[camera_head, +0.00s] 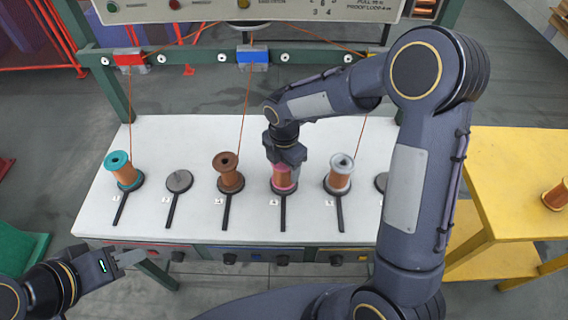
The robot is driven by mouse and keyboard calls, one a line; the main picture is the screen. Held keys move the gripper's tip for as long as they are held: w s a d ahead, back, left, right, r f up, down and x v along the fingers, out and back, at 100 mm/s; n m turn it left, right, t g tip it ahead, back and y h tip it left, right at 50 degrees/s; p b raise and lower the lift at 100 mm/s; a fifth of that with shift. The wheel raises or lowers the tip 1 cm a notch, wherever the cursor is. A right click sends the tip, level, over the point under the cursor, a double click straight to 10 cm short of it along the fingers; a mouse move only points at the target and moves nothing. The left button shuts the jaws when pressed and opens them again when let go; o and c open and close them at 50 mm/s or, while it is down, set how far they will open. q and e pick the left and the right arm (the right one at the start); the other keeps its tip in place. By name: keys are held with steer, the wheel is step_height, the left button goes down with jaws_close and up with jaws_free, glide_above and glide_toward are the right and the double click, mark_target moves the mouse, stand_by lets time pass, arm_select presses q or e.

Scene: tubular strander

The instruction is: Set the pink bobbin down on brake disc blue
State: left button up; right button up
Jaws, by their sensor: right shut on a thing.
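The pink bobbin (284,178), wound with copper-coloured wire between pink flanges, is upright over a disc position with a black bar (283,212) on the white table. My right gripper (284,162) is shut on its top from above. The disc under it is mostly hidden, and I cannot tell whether the bobbin touches it. No disc clearly shows a blue colour. A bare grey disc (179,181) lies to the left. My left gripper (132,257) is empty near the table's front left edge; its finger gap is unclear.
On the white table (150,135) stand a teal bobbin (122,168), a brown bobbin (228,171) and a grey-white bobbin (340,172) on discs. Another disc (381,181) is partly behind my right arm. Orange wires run up to a green frame. A yellow table (510,150) is at right.

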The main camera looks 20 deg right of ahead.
steer(key=o, duration=1.6)
steer(key=shift+r, duration=3.9)
